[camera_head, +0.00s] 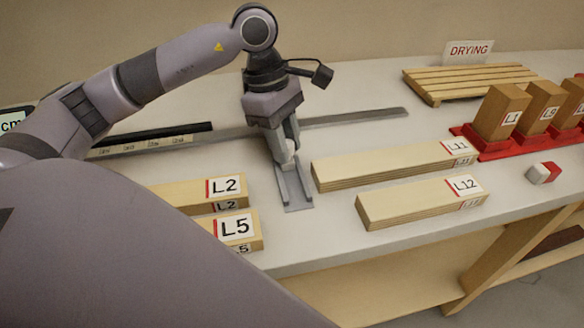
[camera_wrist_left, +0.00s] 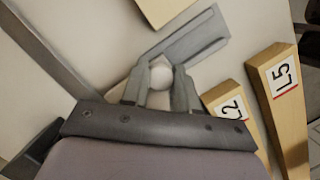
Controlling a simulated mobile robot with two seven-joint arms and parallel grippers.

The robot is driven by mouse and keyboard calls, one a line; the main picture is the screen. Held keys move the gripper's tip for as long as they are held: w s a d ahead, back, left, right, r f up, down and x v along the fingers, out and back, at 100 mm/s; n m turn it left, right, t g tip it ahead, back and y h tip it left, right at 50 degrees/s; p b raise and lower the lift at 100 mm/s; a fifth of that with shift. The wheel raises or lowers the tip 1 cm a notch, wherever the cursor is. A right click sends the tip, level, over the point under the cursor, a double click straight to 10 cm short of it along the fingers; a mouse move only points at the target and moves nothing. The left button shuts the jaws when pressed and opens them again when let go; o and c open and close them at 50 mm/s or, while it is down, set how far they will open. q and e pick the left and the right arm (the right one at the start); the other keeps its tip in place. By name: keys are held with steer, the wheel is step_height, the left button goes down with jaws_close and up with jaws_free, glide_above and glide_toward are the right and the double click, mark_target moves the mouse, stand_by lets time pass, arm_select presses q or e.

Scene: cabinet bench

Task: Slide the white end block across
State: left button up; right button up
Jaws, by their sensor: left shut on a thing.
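My left gripper (camera_head: 287,157) points down over the bench and is shut on a pale, rounded knob. The knob (camera_wrist_left: 160,74) shows between the two fingers in the left wrist view. It sits at a flat grey metal piece (camera_head: 296,194), which lies on the bench and also shows in the left wrist view (camera_wrist_left: 196,38). I take the knob and grey piece to be the end block, though only the knob looks whitish. The fingers hide part of the knob. My right gripper is not in view.
A long metal rail (camera_head: 355,118) with a scale strip (camera_head: 150,145) runs behind the gripper. Beams L2 (camera_head: 190,193) and L5 (camera_head: 236,230) lie left; L11 (camera_head: 380,165) and L12 (camera_head: 410,202) lie right. A red rack (camera_head: 490,148), pallet (camera_head: 470,80) and red-white block (camera_head: 543,172) stand farther right.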

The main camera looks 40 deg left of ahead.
arm_select(q)
steer(key=shift+w+a, duration=0.35)
steer(key=shift+a, duration=0.1)
stand_by(0.4)
steer(key=o, duration=1)
steer(key=p+v, duration=0.2)
steer(key=v, duration=0.1)
steer(key=shift+d+r, duration=0.25)
steer(key=shift+d, duration=0.1)
steer(key=shift+r+p, duration=0.7)
steer(key=shift+r, duration=0.05)
steer(key=p+v, duration=0.1)
steer(key=v, duration=0.1)
steer(key=d+p+v, duration=0.1)
steer(key=v, duration=0.1)
steer(key=shift+r+p, duration=0.1)
steer(key=shift+p, duration=0.3)
